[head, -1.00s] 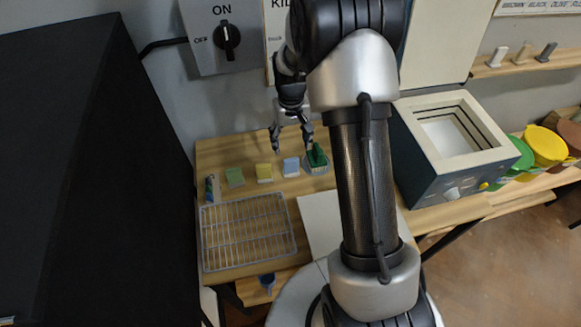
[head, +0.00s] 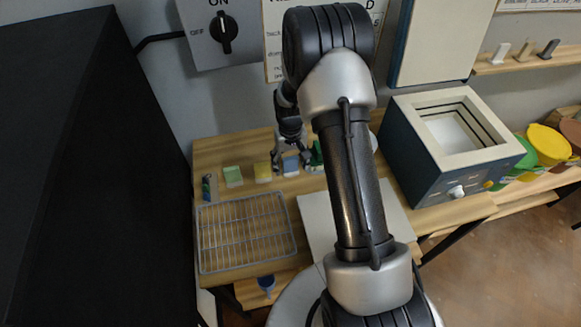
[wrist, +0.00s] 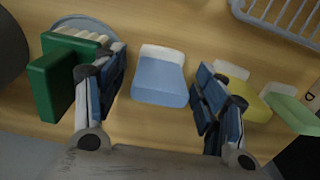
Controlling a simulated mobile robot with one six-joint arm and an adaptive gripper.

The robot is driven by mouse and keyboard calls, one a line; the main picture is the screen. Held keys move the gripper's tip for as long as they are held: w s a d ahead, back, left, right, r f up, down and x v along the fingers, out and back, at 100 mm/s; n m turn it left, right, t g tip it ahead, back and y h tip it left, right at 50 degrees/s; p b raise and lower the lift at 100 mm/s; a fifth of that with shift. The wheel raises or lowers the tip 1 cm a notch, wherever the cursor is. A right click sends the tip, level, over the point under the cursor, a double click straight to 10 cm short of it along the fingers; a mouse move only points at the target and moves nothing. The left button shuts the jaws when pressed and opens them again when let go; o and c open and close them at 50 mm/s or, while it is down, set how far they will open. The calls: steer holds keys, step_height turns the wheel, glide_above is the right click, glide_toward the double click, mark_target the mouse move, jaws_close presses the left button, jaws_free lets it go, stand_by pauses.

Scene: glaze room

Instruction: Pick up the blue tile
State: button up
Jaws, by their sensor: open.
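The blue tile (wrist: 160,80), blue with a white band along one end, stands on the wooden bench. It also shows in the head view (head: 291,165), partly behind my gripper. My gripper (wrist: 158,92) is open, with one finger on each side of the tile in the wrist view. Gaps show between the tile and both fingers, so I see no contact. In the head view my gripper (head: 291,162) is low at the tile, its fingertips partly overlapping it.
A green brush (wrist: 58,75) stands close to the left finger in the wrist view. A yellow tile (wrist: 250,105) and a green tile (wrist: 292,110) stand right of the other finger. A wire rack (head: 245,235) lies nearby. A kiln (head: 450,145) stands to the right.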

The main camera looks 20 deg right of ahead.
steer(key=shift+r, duration=0.1)
steer(key=shift+c, duration=0.6)
steer(key=c, duration=1.1)
steer(key=shift+r, duration=0.15)
